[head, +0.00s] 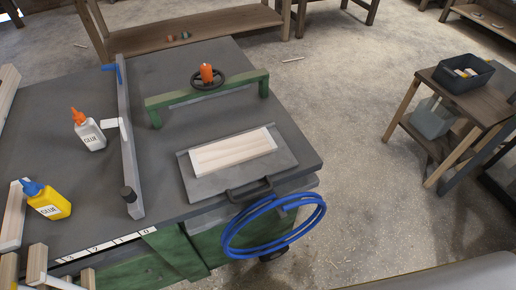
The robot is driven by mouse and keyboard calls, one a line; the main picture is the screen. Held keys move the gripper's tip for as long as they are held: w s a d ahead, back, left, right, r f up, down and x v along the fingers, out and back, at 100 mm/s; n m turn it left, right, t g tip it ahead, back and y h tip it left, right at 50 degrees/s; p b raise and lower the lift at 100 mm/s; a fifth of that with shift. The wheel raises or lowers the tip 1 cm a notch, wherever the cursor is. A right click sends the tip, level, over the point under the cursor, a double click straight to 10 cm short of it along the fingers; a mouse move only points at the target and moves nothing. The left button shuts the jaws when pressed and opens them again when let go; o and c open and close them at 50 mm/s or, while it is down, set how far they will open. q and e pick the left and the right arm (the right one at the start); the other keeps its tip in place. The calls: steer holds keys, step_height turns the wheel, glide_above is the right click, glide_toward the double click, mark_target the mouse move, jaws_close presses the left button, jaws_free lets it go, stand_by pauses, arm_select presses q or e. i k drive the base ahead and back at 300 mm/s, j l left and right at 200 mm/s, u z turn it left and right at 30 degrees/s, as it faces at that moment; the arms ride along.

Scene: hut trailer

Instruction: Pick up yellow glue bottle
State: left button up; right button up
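The yellow glue bottle (49,203) stands at the left of the head view, on or beside the grey worktop (95,215). It has a blue cap and a label reading GLUE, and it looks slightly tilted in the picture. A white glue bottle (88,130) with an orange cap stands behind it and to the right. Neither of my grippers shows in the head view, so I cannot see their state.
A grey fence bar (130,160) crosses the worktop right of the bottles. Pale wood pieces (14,218) lie close left of the yellow bottle. A blue hose coil (273,227) hangs at the front edge. A small table (480,103) with a bin stands right; floor between is clear.

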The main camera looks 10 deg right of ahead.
mark_target(48, 202)
steer(key=u, duration=1.55)
